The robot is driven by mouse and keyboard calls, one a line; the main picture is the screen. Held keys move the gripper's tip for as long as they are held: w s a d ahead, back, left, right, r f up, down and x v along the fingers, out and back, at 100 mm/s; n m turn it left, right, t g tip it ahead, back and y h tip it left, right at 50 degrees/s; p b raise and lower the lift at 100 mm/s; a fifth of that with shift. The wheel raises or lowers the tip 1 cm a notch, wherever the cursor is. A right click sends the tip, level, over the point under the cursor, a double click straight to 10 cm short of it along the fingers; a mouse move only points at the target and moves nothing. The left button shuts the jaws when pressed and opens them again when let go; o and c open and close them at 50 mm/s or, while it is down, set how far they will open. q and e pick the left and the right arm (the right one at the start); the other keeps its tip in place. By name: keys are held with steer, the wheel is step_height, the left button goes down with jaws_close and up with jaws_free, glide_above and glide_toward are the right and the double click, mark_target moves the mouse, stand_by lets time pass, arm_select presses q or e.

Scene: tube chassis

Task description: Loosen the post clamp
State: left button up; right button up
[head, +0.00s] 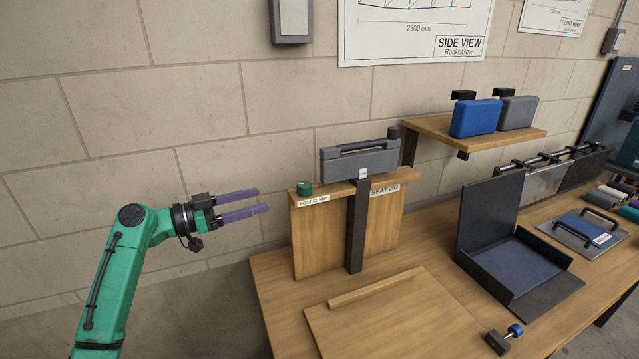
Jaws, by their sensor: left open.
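A green knob (304,188) sits on top of an upright wooden board (318,240), just above a label reading POST CLAMP (313,200). A dark post (357,230) stands in front of the board. A grey block with a handle-like bar (358,162) sits at the post's top. A SEAT label (384,189) is to its right. My left gripper (262,200) has two purple fingers, open and empty. It points right, to the left of the knob and apart from it in the picture. My right gripper is out of view.
The wooden bench (268,275) carries a flat board with a strip (375,287) and a small blue-knobbed clamp (505,338) in front. A dark open-sided tray (520,265) is to the right. A shelf (430,125) holds blue (475,118) and grey (517,114) cases.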

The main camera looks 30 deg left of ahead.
arm_select(q)
steer(key=p, duration=0.4)
glide_toward(305, 184)
steer(key=x, duration=0.3)
steer(key=p+x, duration=0.1)
steer(key=x, duration=0.1)
steer(key=p+x, duration=0.1)
steer(key=x, duration=0.4)
steer(key=shift+f+p, duration=0.4)
steer(key=shift+f, duration=0.1)
jaws_close()
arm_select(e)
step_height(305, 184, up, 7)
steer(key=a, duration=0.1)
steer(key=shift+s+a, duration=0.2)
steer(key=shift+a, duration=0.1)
